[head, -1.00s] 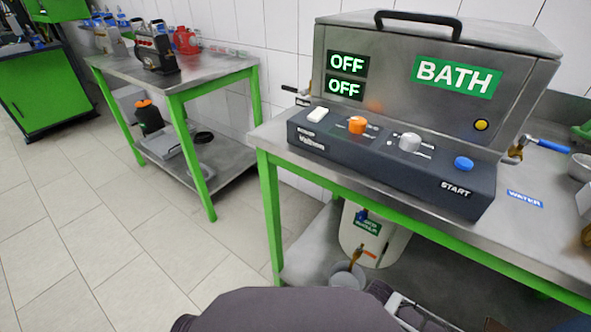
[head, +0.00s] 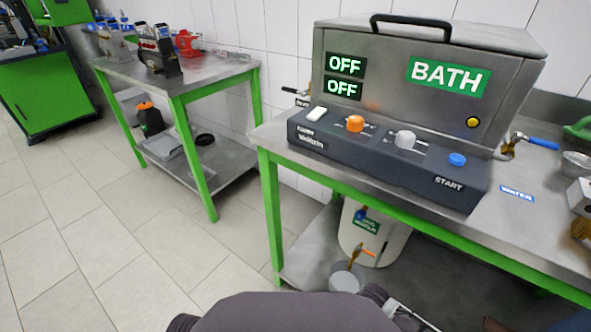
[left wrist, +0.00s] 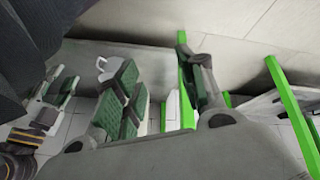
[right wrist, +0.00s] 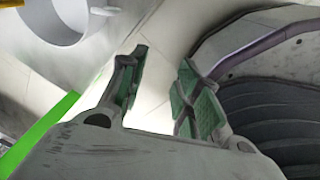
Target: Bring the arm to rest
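In the left wrist view my left gripper (left wrist: 160,95) is open, its green-padded fingers apart with nothing held between them. In the right wrist view my right gripper (right wrist: 158,90) is also open and empty, its two green-padded fingers spread. Neither gripper shows clearly in the head view, where my own dark body parts fill the bottom edge. A light cylindrical container (right wrist: 72,18) is beyond the right gripper at the upper left, apart from the fingers.
The steel bath unit (head: 400,110) stands on a green-legged bench at right, both displays reading OFF. A white container with a tap (head: 375,235) and a grey cup (head: 346,279) are below. A second bench (head: 200,75) holds equipment. The floor (head: 110,240) at left is clear.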

